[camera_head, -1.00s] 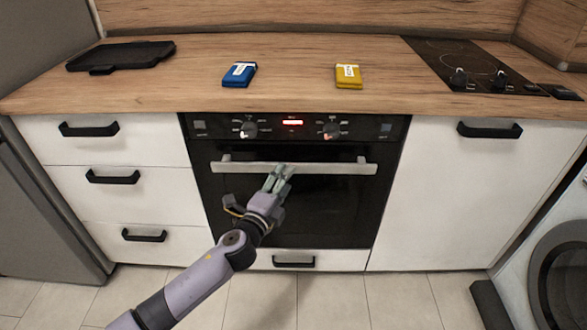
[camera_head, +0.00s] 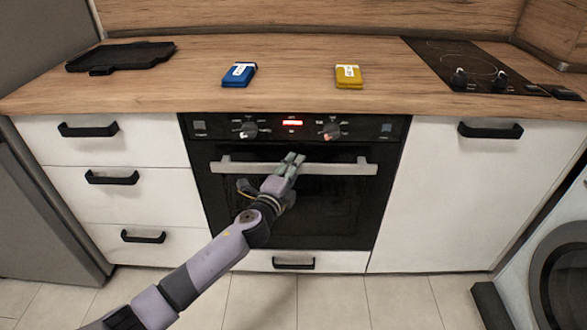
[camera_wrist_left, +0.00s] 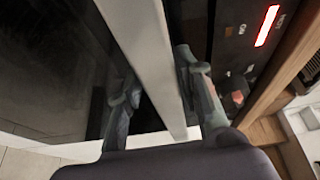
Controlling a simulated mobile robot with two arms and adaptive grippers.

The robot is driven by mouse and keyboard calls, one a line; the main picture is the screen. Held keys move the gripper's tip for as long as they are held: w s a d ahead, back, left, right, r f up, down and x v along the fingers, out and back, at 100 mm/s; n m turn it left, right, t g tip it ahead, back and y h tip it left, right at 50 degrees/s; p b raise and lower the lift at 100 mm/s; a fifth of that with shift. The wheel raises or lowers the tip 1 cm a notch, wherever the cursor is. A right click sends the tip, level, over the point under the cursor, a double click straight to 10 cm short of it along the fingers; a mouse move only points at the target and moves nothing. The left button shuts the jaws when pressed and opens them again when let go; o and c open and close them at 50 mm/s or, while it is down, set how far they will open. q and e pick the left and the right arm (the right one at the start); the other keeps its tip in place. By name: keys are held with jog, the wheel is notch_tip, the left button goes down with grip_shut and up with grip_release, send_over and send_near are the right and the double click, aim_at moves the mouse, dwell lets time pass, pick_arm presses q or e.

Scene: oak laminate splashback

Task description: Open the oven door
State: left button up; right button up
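The oven door (camera_head: 330,215) is dark glass and stands shut below the control panel. Its straight silver handle (camera_head: 340,168) runs across the top of the door, and it also shows large in the left wrist view (camera_wrist_left: 145,45). My left gripper (camera_head: 292,160) is at the middle of the handle. In the left wrist view its two fingers (camera_wrist_left: 157,70) are apart, one on each side of the bar, with a gap between the bar and the left finger. The right gripper is in neither view.
Control knobs (camera_head: 330,130) and a lit red display (camera_head: 292,122) sit just above the handle. A drawer (camera_head: 335,262) lies under the oven. White cabinets (camera_head: 480,190) flank it. The counter (camera_head: 290,85) holds a blue box (camera_head: 238,75), a yellow box (camera_head: 349,77) and a black tray (camera_head: 120,57).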

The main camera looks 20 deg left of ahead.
pick_arm(q)
grip_shut()
jog(key=shift+f, duration=0.1)
dwell(0.5)
